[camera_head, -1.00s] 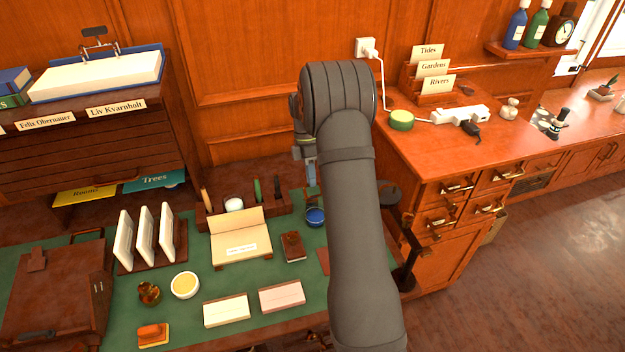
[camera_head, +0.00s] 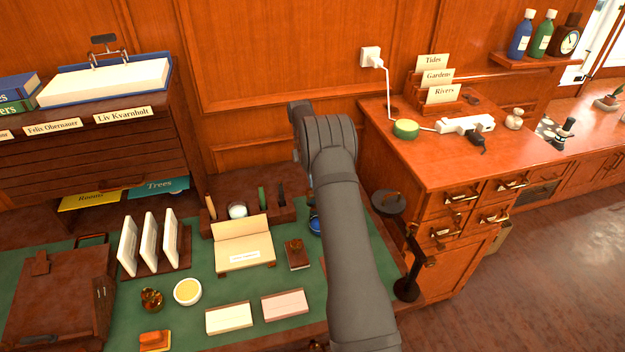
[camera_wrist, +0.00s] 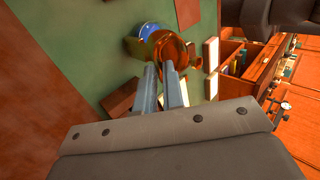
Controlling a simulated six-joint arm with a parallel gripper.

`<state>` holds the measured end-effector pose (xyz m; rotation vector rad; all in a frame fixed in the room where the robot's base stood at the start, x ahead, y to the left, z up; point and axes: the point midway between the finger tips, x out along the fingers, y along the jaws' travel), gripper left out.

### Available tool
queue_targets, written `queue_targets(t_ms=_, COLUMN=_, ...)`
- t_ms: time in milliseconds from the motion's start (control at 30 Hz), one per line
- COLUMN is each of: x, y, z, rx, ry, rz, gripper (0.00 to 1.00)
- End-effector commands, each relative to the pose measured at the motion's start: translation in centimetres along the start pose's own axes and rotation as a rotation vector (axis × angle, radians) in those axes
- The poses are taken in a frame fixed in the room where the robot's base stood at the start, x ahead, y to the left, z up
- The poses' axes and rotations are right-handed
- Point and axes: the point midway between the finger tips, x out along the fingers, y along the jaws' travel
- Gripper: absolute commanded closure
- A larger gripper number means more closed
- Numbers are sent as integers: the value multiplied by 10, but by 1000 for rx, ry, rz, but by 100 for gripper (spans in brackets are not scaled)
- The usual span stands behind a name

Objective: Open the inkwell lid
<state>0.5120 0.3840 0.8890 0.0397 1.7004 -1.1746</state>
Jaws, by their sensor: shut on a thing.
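The inkwell (camera_wrist: 150,30) shows as a round blue body at the top of the wrist view. In the head view, the blue inkwell (camera_head: 314,224) stands on the green desk mat, mostly hidden behind my arm. A round copper-brown lid (camera_wrist: 169,44) is beside the blue body in the wrist view and looks tilted, covering part of it. My gripper (camera_wrist: 159,67) has its two grey fingers close together, with their tips at the lid's near edge, shut on it. The exact contact is unclear. The head view hides the fingers behind my arm.
A dark pen tray (camera_head: 222,226) stands behind. White and pink card stacks (camera_head: 284,304) lie in front. A wooden cabinet (camera_head: 450,165) stands at the right.

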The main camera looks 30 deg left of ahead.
Motion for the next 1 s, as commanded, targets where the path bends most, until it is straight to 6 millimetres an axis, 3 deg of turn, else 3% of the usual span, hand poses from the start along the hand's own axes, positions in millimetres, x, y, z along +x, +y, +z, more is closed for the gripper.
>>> queue_targets(t_ms=233, x=2, y=1, z=0, rx=0, ry=0, rz=-3, gripper=100)
queue_targets(t_ms=300, x=2, y=1, z=0, rx=0, ry=0, rz=-3, gripper=82)
queue_targets(t_ms=367, x=2, y=1, z=0, rx=0, ry=0, rz=-3, gripper=70)
queue_targets(t_ms=1000, x=2, y=-10, z=0, rx=0, ry=0, rz=97, gripper=69)
